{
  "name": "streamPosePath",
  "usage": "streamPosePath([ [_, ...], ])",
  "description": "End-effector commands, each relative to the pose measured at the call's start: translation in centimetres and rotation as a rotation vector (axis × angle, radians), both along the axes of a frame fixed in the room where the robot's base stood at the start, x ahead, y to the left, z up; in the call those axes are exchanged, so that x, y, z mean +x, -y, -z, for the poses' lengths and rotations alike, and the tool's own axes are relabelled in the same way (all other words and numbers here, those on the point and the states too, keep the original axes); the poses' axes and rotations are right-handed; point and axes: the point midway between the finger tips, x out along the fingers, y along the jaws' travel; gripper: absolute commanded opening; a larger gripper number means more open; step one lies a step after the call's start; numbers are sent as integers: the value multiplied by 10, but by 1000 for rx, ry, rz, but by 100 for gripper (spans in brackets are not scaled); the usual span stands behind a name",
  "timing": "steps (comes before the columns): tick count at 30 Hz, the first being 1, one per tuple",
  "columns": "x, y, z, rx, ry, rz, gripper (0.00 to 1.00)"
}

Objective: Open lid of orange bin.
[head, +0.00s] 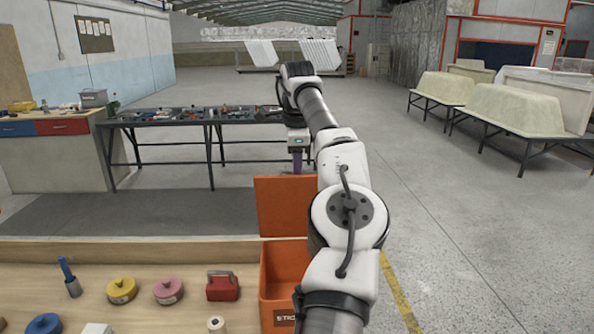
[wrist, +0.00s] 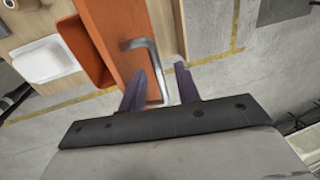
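The orange bin (head: 277,294) stands at the bottom centre of the head view, with the top of its inside showing. Its orange lid (head: 284,207) stands raised, roughly upright, at the bin's far edge. In the wrist view the lid (wrist: 118,30) carries a bent metal handle (wrist: 151,52). My gripper (wrist: 160,72) is open, its two dark purple fingers apart. The handle's lower part runs down between the fingers; I cannot tell whether they touch it. In the head view my gripper (head: 297,163) is just beyond the lid's top, and my arm covers the bin's right side.
A wooden tabletop (head: 180,318) left of the bin holds a yellow disc (head: 121,290), a pink disc (head: 168,291) and a red block-like item (head: 222,286). A dark workbench (head: 185,122) with small parts stands beyond. Bathtub shells (head: 510,107) rest on stands at right. The floor between is clear.

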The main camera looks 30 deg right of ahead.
Motion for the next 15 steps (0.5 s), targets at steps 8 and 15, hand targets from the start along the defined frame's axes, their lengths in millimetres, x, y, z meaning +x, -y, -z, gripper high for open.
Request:
streamPosePath([
  [8, -7, -4, -41, 0, 1, 1, 33],
  [15, -10, -5, -50, 0, 0, 0, 33],
])
